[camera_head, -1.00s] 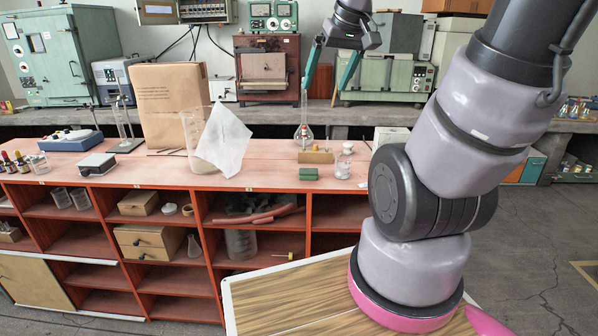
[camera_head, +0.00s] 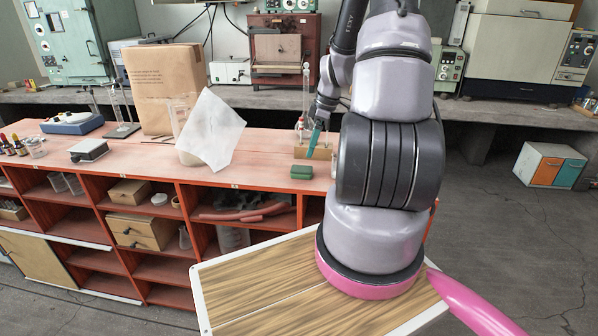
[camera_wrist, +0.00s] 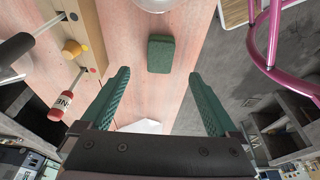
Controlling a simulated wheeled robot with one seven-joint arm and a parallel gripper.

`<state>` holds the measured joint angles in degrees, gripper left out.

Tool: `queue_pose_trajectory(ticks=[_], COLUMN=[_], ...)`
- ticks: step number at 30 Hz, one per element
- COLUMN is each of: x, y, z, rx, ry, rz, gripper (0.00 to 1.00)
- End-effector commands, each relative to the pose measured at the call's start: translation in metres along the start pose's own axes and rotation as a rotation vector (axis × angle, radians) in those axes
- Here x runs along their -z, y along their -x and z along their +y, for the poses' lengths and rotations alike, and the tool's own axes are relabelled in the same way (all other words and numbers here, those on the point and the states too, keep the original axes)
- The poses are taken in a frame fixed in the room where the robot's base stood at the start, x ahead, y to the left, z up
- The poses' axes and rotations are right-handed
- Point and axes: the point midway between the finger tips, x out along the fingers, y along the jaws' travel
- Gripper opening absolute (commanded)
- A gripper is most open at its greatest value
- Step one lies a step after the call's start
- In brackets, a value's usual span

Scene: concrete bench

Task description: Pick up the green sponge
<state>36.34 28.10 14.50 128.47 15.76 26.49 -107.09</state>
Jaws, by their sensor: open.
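The green sponge (camera_head: 301,171) is a small block lying on the red bench top (camera_head: 250,160), near its front edge. In the wrist view the sponge (camera_wrist: 160,54) lies flat, just beyond and between my fingertips. My gripper (camera_wrist: 159,74) is open, with its two green fingers spread wider than the sponge and nothing between them. In the head view my gripper (camera_head: 314,140) points down above the bench, just behind and right of the sponge. One teal finger shows there; the rest is partly hidden by my arm.
A wooden block (camera_head: 315,152) stands behind the sponge; in the wrist view the block (camera_wrist: 88,30) carries rods and a red-ended piece at left. A pale round vessel (camera_wrist: 155,4) is past the sponge. A white sheet (camera_head: 210,130) and paper bag (camera_head: 165,85) stand left.

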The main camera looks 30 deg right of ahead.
Motion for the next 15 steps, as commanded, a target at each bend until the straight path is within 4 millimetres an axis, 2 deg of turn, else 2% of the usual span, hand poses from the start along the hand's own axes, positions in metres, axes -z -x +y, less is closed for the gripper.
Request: queue_pose_trajectory(ticks=[3, 11, 15], x=[0.001, 0.002, 0.005], y=[-0.021, -0.043, -0.064], z=[-0.002, -0.001, -0.002], rx=[0.006, 0.002, 0.004], ry=[-0.001, -0.002, -0.001], rz=[0.0, -0.001, -0.001], gripper=[0.95, 0.95, 0.95])
